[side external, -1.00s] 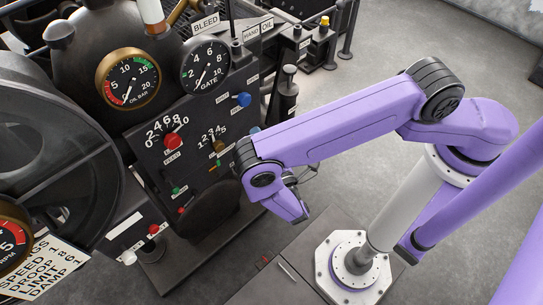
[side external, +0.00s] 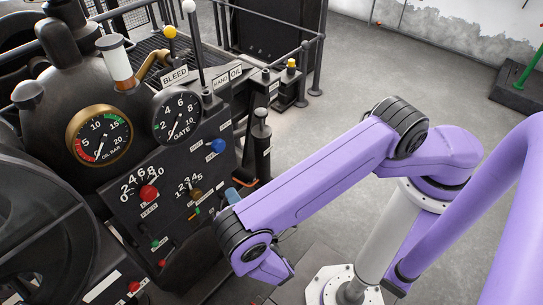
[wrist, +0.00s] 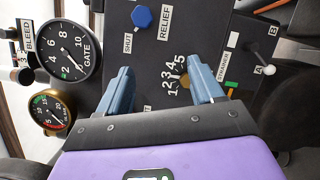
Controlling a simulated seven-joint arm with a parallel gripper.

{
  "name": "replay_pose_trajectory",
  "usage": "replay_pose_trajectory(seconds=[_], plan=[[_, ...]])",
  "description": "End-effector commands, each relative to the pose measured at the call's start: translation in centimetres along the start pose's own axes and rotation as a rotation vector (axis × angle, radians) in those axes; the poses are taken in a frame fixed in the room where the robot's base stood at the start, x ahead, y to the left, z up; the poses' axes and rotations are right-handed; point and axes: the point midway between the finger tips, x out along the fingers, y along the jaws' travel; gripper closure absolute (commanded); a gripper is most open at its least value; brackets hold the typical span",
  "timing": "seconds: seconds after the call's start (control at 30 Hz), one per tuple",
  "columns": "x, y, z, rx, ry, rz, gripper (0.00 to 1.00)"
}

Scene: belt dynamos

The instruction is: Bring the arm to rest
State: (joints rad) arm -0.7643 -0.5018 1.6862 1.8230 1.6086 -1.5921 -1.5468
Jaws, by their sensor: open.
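My gripper (wrist: 163,82) is open in the wrist view, its two blue-grey fingers spread and pointing at the black control panel (wrist: 165,45). Nothing shows held between them. The brown selector knob (wrist: 184,79) shows in the gap, beside the right finger; I cannot tell how far off it is. In the side view my purple arm (side external: 320,180) reaches left with its wrist bent in front of the panel's right edge, and the fingers are mostly hidden behind it. The brown knob shows there too (side external: 195,194), left of the fingers and uncovered.
The panel carries a red knob (side external: 148,192) and a blue RELIEF knob (side external: 217,146). The oil gauge (side external: 99,137) and gate gauge (side external: 177,115) stand above. A big dark wheel (side external: 40,235) is at left. Railings (side external: 313,65) stand behind; open floor (side external: 360,60) lies back right.

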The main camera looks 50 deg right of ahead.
Motion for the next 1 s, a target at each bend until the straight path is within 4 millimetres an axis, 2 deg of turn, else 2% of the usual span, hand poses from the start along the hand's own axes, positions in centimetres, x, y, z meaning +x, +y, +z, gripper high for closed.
replay_pose_trajectory(seconds=[0.1, 0.23, 0.4, 0.53, 0.67, 0.77, 0.87, 1.0], plan=[[1.4, 0.9, -2.9, 0.188, 0.083, -0.17, 0.34], [1.9, 2.1, -5.8, 0.377, 0.182, -0.369, 0.34], [1.2, 4.7, -8.6, 0.575, 0.301, -0.628, 0.34], [-0.1, 7.2, -9.4, 0.685, 0.384, -0.822, 0.34], [-1.8, 10.0, -9.0, 0.757, 0.455, -1.01, 0.34], [-3.4, 12.1, -7.7, 0.785, 0.499, -1.147, 0.34], [-5.0, 14.2, -5.7, 0.789, 0.533, -1.274, 0.34], [-7.1, 16.5, -1.6, 0.761, 0.557, -1.431, 0.34]])
